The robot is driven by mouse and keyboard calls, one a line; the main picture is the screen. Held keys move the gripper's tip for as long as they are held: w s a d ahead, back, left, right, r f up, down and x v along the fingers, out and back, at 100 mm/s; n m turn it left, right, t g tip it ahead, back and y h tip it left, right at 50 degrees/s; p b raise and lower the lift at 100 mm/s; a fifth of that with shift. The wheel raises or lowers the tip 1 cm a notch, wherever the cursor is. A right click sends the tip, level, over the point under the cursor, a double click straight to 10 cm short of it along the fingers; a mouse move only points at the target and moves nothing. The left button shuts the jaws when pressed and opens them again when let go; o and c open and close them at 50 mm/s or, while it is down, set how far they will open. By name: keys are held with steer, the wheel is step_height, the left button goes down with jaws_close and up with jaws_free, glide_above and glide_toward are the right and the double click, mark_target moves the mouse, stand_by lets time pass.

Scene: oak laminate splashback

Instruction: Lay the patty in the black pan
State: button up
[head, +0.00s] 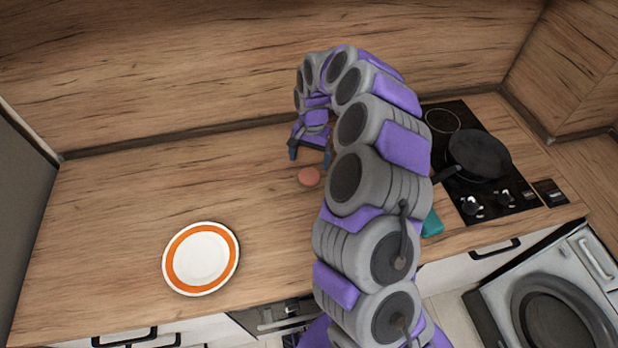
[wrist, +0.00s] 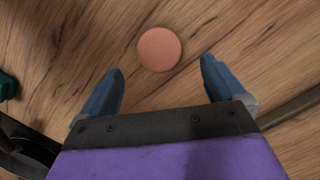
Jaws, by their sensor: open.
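The patty (head: 309,176) is a small round pinkish-brown disc lying flat on the wooden counter. In the wrist view the patty (wrist: 159,49) sits just beyond the fingertips, roughly centred between them. My gripper (head: 309,156) is open and empty above the counter, close to the patty and not touching it. Its two blue fingers (wrist: 160,78) are spread wider than the patty. The black pan (head: 478,154) rests on the cooktop at the right, with its handle pointing left and toward the front. The pan looks empty.
A white plate with an orange ring (head: 233,270) lies on the counter at the left. The black cooktop (head: 468,200) has knobs at its front. A teal object (head: 432,223) is partly hidden behind my arm.

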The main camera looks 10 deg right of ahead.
mark_target(309, 174)
steer(key=shift+s+a+f+b, duration=0.1)
steer(key=shift+f+b, duration=0.15)
steer(key=shift+f, duration=0.75)
steer(key=shift+s+d+f+b, duration=0.1)
steer(key=shift+f+b, duration=0.15)
steer(key=shift+f, duration=0.75)
steer(key=shift+s+a+f+b, duration=0.1)
steer(key=shift+f+b, duration=0.15)
steer(key=shift+f, duration=0.75)
steer(key=shift+r, duration=0.1)
steer(key=c, duration=1.3)
steer(key=shift+o, duration=0.2)
